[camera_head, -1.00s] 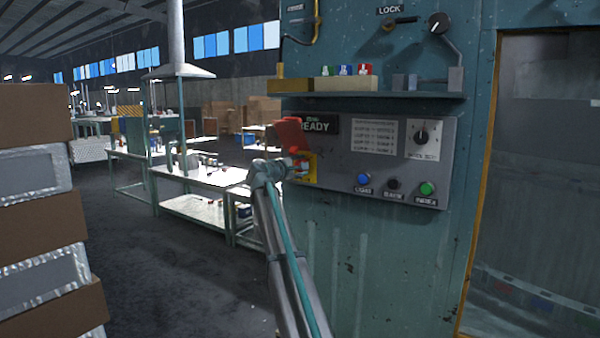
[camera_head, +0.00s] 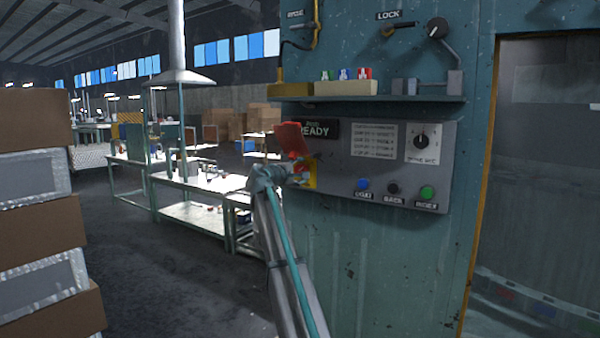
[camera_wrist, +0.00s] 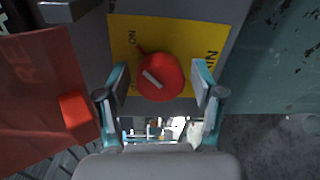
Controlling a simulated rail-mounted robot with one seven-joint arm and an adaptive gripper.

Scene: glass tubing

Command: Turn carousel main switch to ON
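The main switch is a round red knob (camera_wrist: 160,77) with a pale line across it slanting to the upper left. It sits on a yellow plate (camera_wrist: 196,38) with "ON" printed at upper left and part of "MAIN" at right. My gripper (camera_wrist: 160,88) is open, with one finger on each side of the knob and a small gap showing on both sides. In the head view my gripper (camera_head: 302,174) is at the panel's left end and hides the knob. A red flap (camera_head: 290,138) stands raised above it, and shows at left in the wrist view (camera_wrist: 35,100).
The grey control panel (camera_head: 345,185) carries blue, black and green buttons and a dial (camera_head: 421,142). A shelf (camera_head: 370,99) with blocks juts out above. Stacked boxes (camera_head: 40,160) stand far left; workbenches (camera_head: 190,187) are behind.

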